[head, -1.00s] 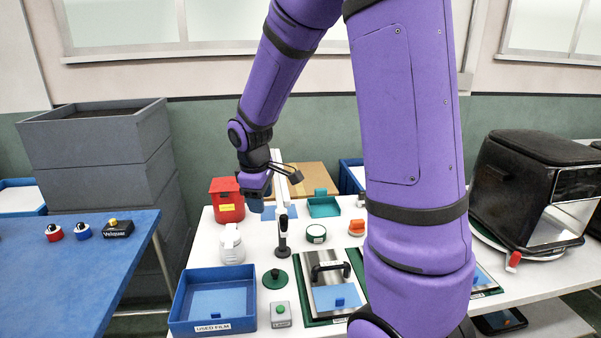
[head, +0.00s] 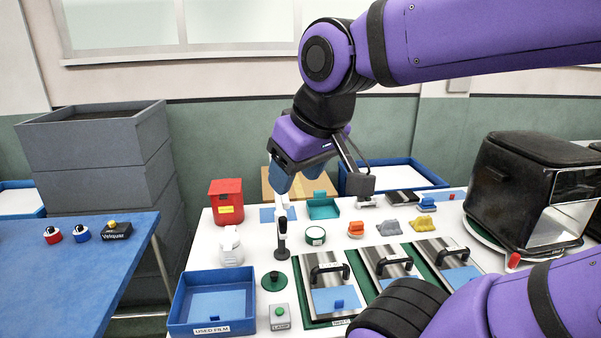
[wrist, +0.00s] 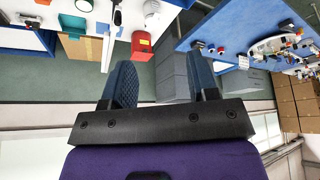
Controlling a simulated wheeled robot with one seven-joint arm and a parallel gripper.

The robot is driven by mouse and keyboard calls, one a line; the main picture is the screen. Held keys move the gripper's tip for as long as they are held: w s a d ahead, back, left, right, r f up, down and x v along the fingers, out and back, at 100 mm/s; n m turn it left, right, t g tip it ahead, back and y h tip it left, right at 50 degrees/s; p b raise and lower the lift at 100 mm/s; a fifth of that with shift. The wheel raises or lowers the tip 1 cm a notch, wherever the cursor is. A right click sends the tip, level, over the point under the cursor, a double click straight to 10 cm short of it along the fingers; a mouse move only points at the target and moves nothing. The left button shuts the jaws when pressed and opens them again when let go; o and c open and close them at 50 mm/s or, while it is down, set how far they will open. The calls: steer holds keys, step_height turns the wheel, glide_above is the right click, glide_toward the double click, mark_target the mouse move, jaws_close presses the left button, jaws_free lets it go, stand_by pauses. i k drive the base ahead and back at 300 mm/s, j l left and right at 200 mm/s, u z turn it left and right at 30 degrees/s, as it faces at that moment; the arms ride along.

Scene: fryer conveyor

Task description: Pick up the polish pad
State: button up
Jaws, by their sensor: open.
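My gripper (head: 297,177) is open and empty, raised above the back of the white table. In the wrist view its two blue fingers stand apart with nothing between them (wrist: 163,82). I cannot tell for sure which object is the polish pad. A small orange block with a pale base (head: 356,229) stands on the table, below and right of the gripper. A blue block with an orange base (head: 427,203) stands farther right. Grey (head: 389,227) and yellow (head: 423,222) lumps lie between and in front of them.
Metal plates with black handles (head: 328,268) line the table's front. A blue used-film bin (head: 237,327) is at front left. A black stand (head: 282,240) and round tin (head: 315,235) stand mid-table. A red box (head: 226,201) is back left; a large black machine (head: 520,195) stands right.

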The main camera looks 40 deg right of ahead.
mark_target(356, 230)
steer(key=z, duration=1.35)
